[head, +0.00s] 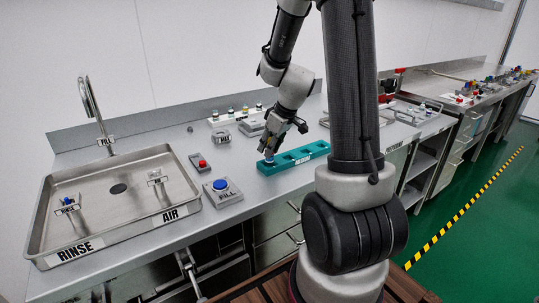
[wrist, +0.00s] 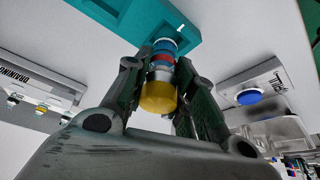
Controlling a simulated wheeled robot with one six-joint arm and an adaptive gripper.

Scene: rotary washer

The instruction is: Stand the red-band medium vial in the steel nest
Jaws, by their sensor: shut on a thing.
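The vial (wrist: 158,97) in my gripper has a yellow end, a red band and a blue part, seen in the wrist view. My gripper (wrist: 157,70) is shut on it, with one finger on each side. The vial's far end is at the teal block; I cannot tell if it sits in a pocket or just above. In the head view my gripper (head: 270,148) points down over the left end of the teal block (head: 297,157). Small steel fixtures (head: 222,138) stand behind it; I cannot tell which is the steel nest.
A sink tray (head: 115,235) with RINSE and AIR labels is at the left. A blue FILL button (head: 221,185) and a red button (head: 202,163) stand between tray and block. A white rack (head: 234,115) with several vials stands at the back.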

